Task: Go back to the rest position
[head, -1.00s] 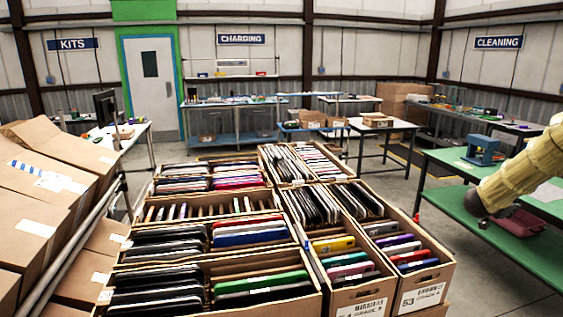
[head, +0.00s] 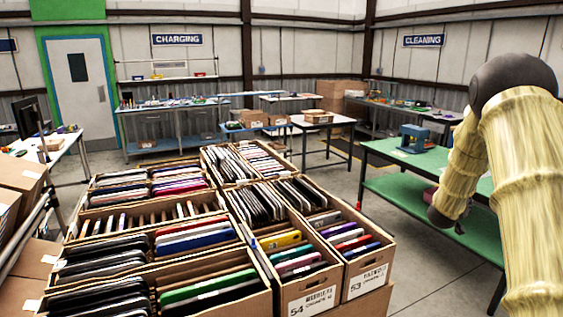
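My arm, with pale yellow ribbed links and dark grey joints, fills the right side of the head view. It bends at the top and comes down in front of the green table (head: 407,190). The fingers of my gripper do not show, so I cannot see whether they hold anything. Open cartons (head: 312,298) of upright tablets or laptops in several colours stand in the middle, to the left of my arm and apart from it in the picture.
A blue device (head: 413,138) stands on the green table. Brown cartons (head: 20,185) lean at the left edge. Workbenches (head: 160,130) line the back wall beside a grey door (head: 82,88). Bare floor (head: 400,262) shows between the open cartons and the green table.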

